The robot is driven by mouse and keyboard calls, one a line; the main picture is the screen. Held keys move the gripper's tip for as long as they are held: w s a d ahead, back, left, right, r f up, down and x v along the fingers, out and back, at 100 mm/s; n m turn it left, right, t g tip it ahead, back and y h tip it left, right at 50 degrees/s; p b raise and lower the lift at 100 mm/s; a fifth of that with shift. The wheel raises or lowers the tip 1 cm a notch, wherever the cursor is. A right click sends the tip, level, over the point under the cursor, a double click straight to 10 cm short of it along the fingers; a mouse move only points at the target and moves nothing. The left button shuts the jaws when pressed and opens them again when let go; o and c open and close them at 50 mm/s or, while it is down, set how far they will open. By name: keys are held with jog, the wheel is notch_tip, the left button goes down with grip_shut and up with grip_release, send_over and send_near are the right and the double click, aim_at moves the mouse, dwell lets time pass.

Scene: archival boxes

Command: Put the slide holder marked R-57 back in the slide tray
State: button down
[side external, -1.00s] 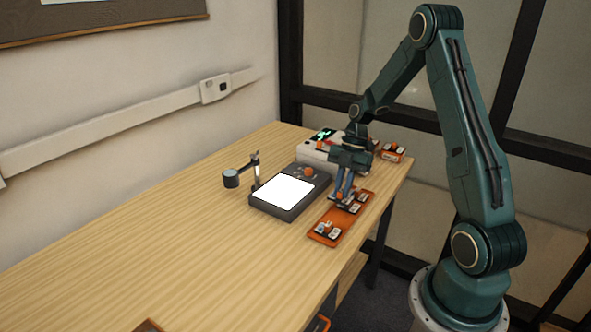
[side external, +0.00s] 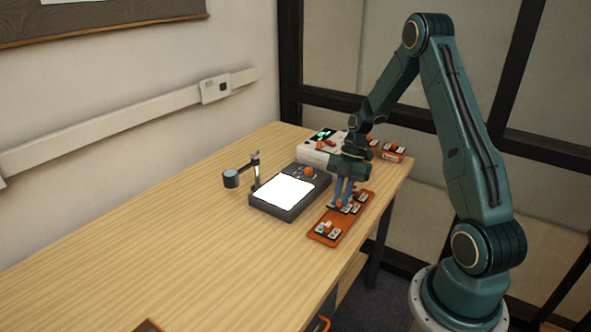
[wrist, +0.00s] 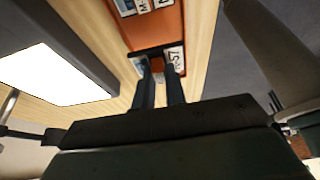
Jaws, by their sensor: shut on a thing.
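The slide tray (side external: 328,239) is a long orange tray lying on the table near its right edge; its orange surface also shows in the wrist view (wrist: 150,32). My gripper (side external: 341,203) points down over the middle of the tray, shut on a slide holder. In the wrist view, the slide holder R-57 (wrist: 176,60) sits at my fingertips; "57" is readable on its label, and a picture shows on its other side. My fingers hide its middle. I cannot tell whether it is fully seated. Another holder (wrist: 125,6) lies farther along the tray.
A light panel (side external: 283,191) with a bright top lies left of the tray, and a small magnifier on an arm (side external: 231,178) stands beside it. A pale device (side external: 318,152) and a smaller orange tray (side external: 393,153) are behind. The table's left and front are mostly clear.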

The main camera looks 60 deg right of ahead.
jog(key=shift+f, duration=0.15)
dwell(0.3)
jog(key=shift+f, duration=0.75)
jog(key=shift+f, duration=0.25)
jog(key=shift+f, duration=0.5)
jog(key=shift+f, duration=0.4)
dwell(0.5)
dwell(0.5)
jog(key=c, duration=1.4)
grip_release()
jog(key=shift+o, duration=0.2)
jog(key=shift+r, duration=0.1)
